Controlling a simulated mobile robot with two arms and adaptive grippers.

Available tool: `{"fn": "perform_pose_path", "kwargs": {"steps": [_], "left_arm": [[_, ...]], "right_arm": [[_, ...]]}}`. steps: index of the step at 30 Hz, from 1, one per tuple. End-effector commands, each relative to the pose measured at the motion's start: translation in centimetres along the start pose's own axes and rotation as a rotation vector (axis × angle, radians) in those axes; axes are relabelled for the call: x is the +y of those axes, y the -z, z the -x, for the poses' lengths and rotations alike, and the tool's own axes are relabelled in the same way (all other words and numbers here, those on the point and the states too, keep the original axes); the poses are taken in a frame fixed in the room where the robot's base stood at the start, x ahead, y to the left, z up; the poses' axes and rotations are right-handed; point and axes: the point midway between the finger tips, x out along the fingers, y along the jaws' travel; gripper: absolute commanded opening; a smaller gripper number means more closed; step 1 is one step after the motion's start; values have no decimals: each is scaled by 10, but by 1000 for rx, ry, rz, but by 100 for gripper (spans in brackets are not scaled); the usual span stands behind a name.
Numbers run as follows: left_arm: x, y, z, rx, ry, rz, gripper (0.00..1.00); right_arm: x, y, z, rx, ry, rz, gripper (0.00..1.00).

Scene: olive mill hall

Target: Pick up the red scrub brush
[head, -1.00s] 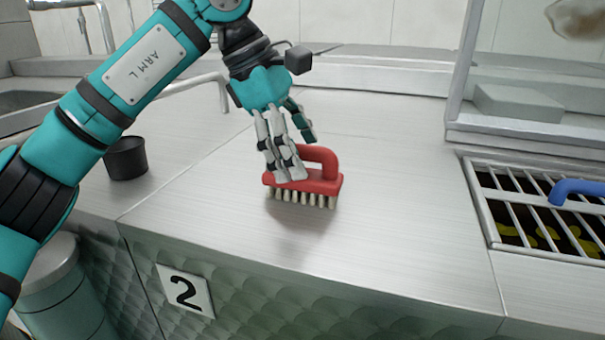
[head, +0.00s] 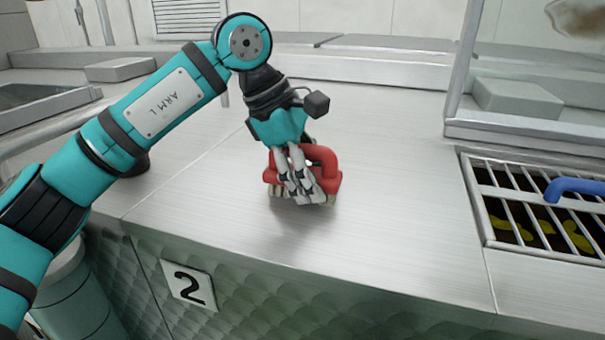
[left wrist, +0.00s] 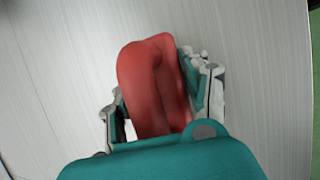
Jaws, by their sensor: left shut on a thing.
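The red scrub brush (head: 322,156) with pale bristles sits on the metal counter, its looped handle upward. My left gripper (head: 306,190) is down over the brush, its fingers shut on it and hiding much of its body and bristles. In the left wrist view the red brush (left wrist: 150,82) lies between the fingers of the gripper (left wrist: 160,95). I cannot see a clear gap between the brush and the counter. My right gripper is not in view.
The metal counter (head: 400,190) around the brush is clear. To the right is a barred grate (head: 490,215) with a blue handle (head: 575,188) and yellow shapes below. A clear-walled enclosure (head: 462,70) stands behind it.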

Motion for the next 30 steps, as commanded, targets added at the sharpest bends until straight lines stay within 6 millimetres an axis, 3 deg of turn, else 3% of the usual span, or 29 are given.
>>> {"fn": "perform_pose_path", "kwargs": {"steps": [1,6,20,28,30], "left_arm": [[0,0,0,0,0,0,29],[0,0,0,0,-1,0,10],[2,-2,5,-1,-3,-1,10],[8,-14,32,0,-4,-1,10],[-6,-18,30,0,-2,-5,10]], "right_arm": [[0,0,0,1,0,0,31],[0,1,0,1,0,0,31],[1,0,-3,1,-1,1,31],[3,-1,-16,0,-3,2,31],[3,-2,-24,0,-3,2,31]]}}
